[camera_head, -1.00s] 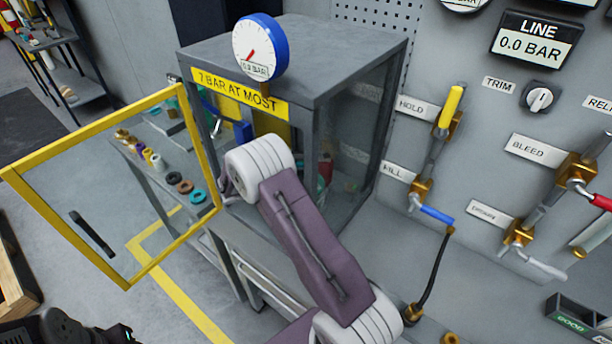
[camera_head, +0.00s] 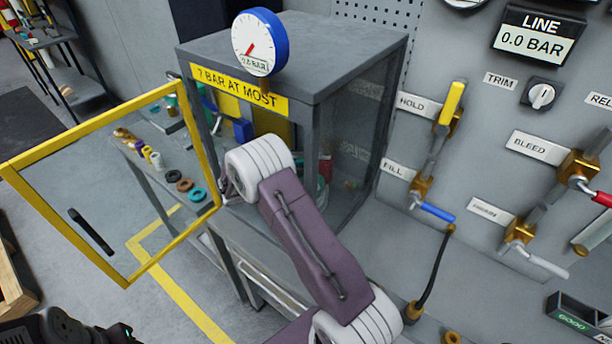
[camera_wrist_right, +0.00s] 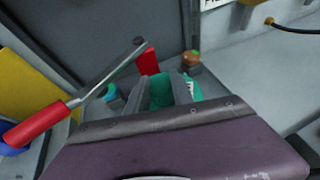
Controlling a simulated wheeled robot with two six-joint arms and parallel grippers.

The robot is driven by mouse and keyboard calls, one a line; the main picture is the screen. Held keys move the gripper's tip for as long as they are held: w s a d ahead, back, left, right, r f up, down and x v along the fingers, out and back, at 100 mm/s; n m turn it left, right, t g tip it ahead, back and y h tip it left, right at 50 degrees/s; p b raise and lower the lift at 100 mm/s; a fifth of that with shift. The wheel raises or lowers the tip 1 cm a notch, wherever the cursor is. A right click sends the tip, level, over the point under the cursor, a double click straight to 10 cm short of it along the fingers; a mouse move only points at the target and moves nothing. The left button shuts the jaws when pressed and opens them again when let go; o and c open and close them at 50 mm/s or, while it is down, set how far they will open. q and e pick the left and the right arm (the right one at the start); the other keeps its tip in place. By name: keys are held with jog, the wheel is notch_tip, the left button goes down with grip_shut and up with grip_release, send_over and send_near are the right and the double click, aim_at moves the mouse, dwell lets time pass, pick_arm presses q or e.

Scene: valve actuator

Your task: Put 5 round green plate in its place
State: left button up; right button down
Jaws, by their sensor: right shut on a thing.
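In the right wrist view, my right gripper (camera_wrist_right: 160,88) is shut on a green piece, the green plate (camera_wrist_right: 161,92), whose edges show between and beyond the fingers. Its full outline and the spot beneath it are hidden. In the head view, my right arm reaches into the open cabinet (camera_head: 350,60), and its white wrist hides the gripper.
A red-handled lever (camera_wrist_right: 38,128) lies close left of the gripper, with a red block (camera_wrist_right: 148,62) beyond. A small orange-topped fitting (camera_wrist_right: 191,60) stands right of it. The yellow-framed door (camera_head: 60,160) stands open. Several coloured rings (camera_head: 180,185) sit on a side shelf.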

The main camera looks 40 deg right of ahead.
jog(key=shift+f+b, duration=0.35)
jog(key=shift+f, duration=0.15)
jog(key=c, duration=1)
grip_release()
jog(key=shift+c, duration=0.2)
jog(key=shift+a, duration=0.15)
jog(key=b+v, duration=0.1)
jog(key=v, duration=0.8)
jog(key=shift+s, duration=0.1)
